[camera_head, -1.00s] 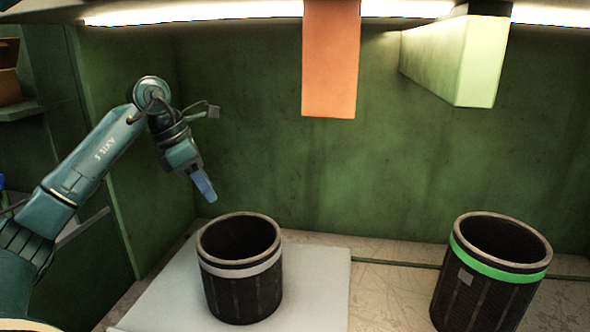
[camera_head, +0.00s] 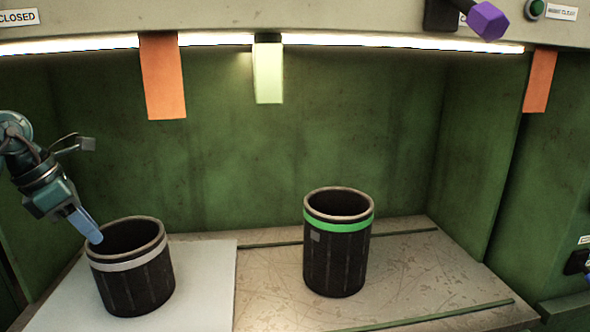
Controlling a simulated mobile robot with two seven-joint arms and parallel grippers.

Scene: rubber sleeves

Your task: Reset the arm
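My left gripper (camera_head: 92,232) comes in from the left with its blue fingers pointing down and right. Its fingertips show in front of or just above the left rim of a dark sleeve with a white band (camera_head: 131,264); I cannot tell whether they touch it. The fingers overlap in this view, so their opening does not show. The white-banded sleeve stands upright on a pale mat (camera_head: 207,285). A second dark sleeve with a green band (camera_head: 337,255) stands upright to the right, on the bare worktop. My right gripper is not in view.
The worktop (camera_head: 420,275) is clear right of the green-banded sleeve. Orange strips (camera_head: 163,78) and a pale green strip (camera_head: 268,75) hang from the lit top edge. A purple object (camera_head: 487,21) shows at the upper right. Green walls close the back and right side.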

